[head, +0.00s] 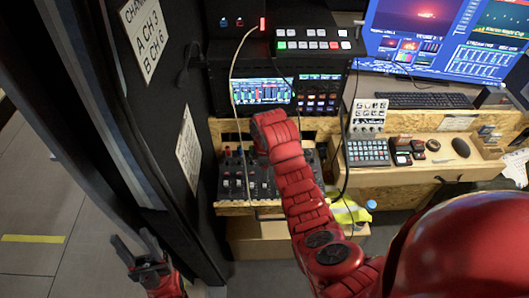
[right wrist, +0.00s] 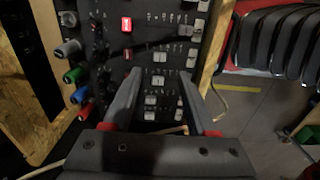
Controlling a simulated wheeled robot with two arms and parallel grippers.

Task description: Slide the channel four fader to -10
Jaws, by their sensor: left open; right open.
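The mixer (head: 232,188) is a dark panel with small light caps, low on the wooden shelf in the head view. It fills the middle of the right wrist view (right wrist: 110,55), with light fader caps and coloured knobs. My right gripper (right wrist: 163,82) is open over the panel, with several light caps between and beyond its fingers. I cannot tell which cap is the channel four fader, nor whether a finger touches one. In the head view my right arm hides that gripper and part of the mixer. My left gripper (head: 138,252) is open and empty at lower left, away from the mixer.
A dark wall panel with a sign (head: 148,38) stands left of the mixer. A rack with a lit screen (head: 262,91) is above it. A desk with a button pad (head: 367,152) and keyboard (head: 430,101) is at right. A thin cable (head: 233,65) hangs before the rack.

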